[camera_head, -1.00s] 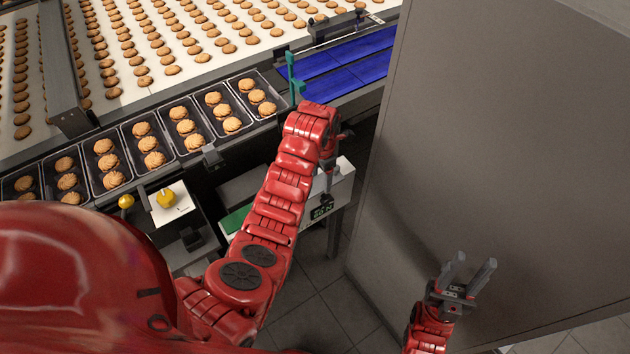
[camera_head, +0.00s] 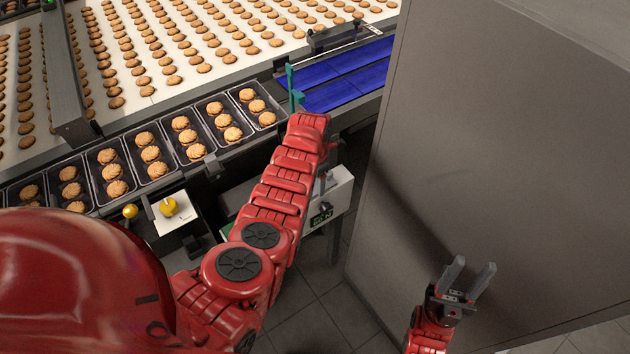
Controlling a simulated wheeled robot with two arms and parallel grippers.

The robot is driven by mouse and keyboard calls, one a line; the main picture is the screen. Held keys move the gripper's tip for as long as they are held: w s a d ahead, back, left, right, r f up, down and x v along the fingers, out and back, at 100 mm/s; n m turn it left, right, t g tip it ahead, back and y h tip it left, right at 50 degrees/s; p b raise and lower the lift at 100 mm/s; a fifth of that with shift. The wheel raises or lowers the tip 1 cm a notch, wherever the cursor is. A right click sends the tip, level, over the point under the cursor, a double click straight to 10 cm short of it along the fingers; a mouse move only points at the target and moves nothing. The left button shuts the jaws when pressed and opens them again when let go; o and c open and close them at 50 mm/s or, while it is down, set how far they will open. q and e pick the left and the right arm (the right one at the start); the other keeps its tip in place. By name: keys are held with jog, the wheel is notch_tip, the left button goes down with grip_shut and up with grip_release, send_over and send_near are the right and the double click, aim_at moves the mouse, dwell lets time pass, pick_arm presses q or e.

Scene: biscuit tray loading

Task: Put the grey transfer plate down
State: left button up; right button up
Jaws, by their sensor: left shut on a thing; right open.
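A flat grey surface (camera_head: 236,195) shows just left of the forearm. I cannot tell whether it is the grey transfer plate; no plate shows clearly. My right gripper (camera_head: 468,285) is open and empty at the lower right, in front of a large grey cabinet.
A row of black trays (camera_head: 155,170) with biscuits runs along the conveyor edge. A teal upright piece (camera_head: 293,85) stands by the blue belt (camera_head: 340,80). A yellow button (camera_head: 168,207) sits on a white panel. The grey cabinet (camera_head: 500,150) fills the right side.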

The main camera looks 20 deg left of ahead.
pick_arm(q)
jog(key=shift+f, duration=0.2)
jog(key=o, duration=1.4)
